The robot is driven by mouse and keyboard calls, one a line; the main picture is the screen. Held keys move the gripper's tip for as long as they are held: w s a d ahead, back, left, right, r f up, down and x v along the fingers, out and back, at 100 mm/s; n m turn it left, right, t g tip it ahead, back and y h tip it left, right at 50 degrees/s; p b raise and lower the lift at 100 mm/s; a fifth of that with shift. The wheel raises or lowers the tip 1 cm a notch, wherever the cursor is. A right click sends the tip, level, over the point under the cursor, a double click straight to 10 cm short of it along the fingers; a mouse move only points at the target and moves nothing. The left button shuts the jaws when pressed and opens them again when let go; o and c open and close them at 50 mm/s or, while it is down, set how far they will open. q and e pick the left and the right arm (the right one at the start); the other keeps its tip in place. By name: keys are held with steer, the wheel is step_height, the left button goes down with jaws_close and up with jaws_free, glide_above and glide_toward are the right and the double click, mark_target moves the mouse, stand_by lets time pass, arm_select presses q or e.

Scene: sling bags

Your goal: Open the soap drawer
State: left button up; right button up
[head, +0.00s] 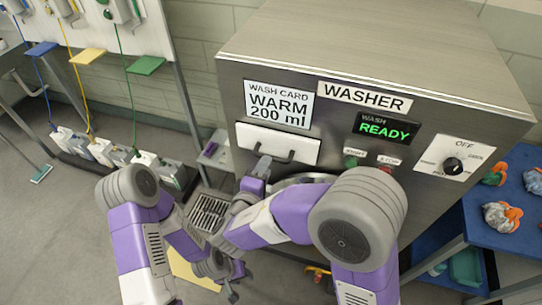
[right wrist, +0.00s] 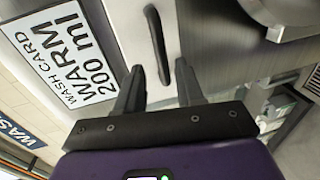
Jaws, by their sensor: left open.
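The soap drawer (head: 303,149) is a white front panel with a dark bar handle (head: 284,158), at the upper left of the washer's face. It looks shut, flush with the face. My right gripper (head: 262,166) is just below and left of the handle in the head view. In the right wrist view, its two dark fingers (right wrist: 160,74) are apart, with the handle (right wrist: 158,46) ahead between their tips and the white drawer front (right wrist: 135,22) behind. Whether they touch it is unclear. My left gripper (head: 232,290) is low, open and away from the drawer.
The steel washer (head: 228,83) carries a "WARM 200 ml" card (head: 279,102), a "READY" display (head: 384,127) and a dial (head: 453,165). A blue table (head: 520,220) with bundled items stands at right. My right forearm covers much of the round door.

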mark_target(291, 147)
steer(key=x, duration=0.5)
steer(key=shift+w+d+f, duration=0.15)
steer(key=shift+w, duration=0.2)
jaws_close()
steer(key=shift+s, duration=0.1)
